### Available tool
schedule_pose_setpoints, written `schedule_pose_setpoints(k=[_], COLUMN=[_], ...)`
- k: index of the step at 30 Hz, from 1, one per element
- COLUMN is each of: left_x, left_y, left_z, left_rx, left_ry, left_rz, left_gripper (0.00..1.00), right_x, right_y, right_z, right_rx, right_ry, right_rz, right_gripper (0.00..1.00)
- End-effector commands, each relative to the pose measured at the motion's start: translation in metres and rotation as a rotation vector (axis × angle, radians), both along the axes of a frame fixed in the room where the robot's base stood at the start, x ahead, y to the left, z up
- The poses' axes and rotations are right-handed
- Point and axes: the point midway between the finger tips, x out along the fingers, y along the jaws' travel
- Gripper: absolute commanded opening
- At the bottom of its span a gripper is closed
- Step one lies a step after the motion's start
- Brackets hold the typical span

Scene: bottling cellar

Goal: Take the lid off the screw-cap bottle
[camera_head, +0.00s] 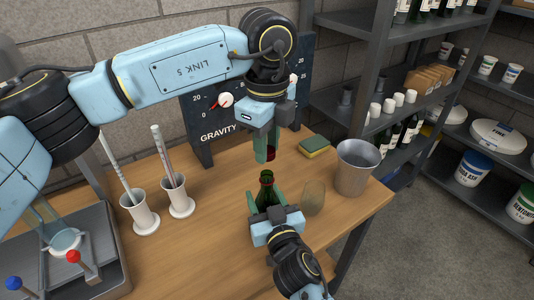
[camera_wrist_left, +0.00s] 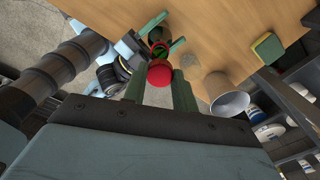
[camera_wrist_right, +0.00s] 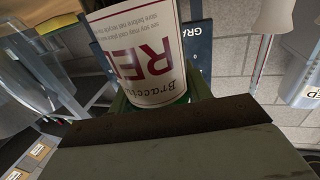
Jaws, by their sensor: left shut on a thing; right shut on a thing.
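The green screw-cap bottle (camera_head: 267,190) stands upright near the middle of the wooden table, its mouth bare. My right gripper (camera_head: 266,204) is shut around its body. The bottle's white label with red print (camera_wrist_right: 145,60) faces the right wrist camera, between the green fingers. My left gripper (camera_head: 265,153) is above the bottle, shut on the red lid (camera_head: 271,154). The lid (camera_wrist_left: 160,74) also shows between the fingertips in the left wrist view, with the green bottle neck beyond it. In the head view a gap separates lid and bottle mouth.
A metal bucket (camera_head: 357,168) and a sponge (camera_head: 314,146) are to the right and behind. Two white holders (camera_head: 140,213) (camera_head: 178,196) with tall instruments are at left. A gravity board (camera_head: 215,128) is behind.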

Motion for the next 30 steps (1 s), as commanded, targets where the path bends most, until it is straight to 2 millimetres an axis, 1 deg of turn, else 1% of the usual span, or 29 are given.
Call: schedule_pose_setpoints(k=[2, 7, 8, 13, 14, 23, 26, 30], left_x=[0.0, 0.0, 0.0, 0.0, 0.0, 0.0, 0.0, 0.0], left_y=[0.0, 0.0, 0.0, 0.0, 0.0, 0.0, 0.0, 0.0], left_z=[0.005, 0.005, 0.005, 0.005, 0.005, 0.005, 0.006, 0.008], left_rx=[0.0, 0.001, 0.001, 0.001, 0.001, 0.001, 0.001, 0.001], left_ry=[0.0, 0.001, 0.001, 0.001, 0.001, 0.001, 0.001, 0.001], left_rz=[0.0, 0.0, 0.0, 0.0, 0.0, 0.0, 0.001, 0.001], left_gripper=[0.0, 0.0, 0.0, 0.0, 0.0, 0.0, 0.0, 0.0], right_x=[0.0, 0.0, 0.0, 0.0, 0.0, -0.002, -0.009, -0.031], right_y=[0.0, 0.0, 0.0, 0.0, 0.0, -0.001, -0.003, -0.011], right_z=[-0.001, -0.001, -0.001, -0.001, 0.0, 0.0, 0.0, -0.001], right_rx=[-0.002, -0.002, -0.002, -0.001, -0.001, 0.0, 0.001, 0.0], right_ry=[0.002, 0.002, 0.002, 0.001, 0.001, 0.001, 0.001, 0.002], right_rz=[0.0, 0.0, 0.0, 0.0, 0.0, 0.0, 0.0, 0.0], right_gripper=[0.0, 0.0, 0.5, 0.72, 0.74, 0.74, 0.74, 0.74])
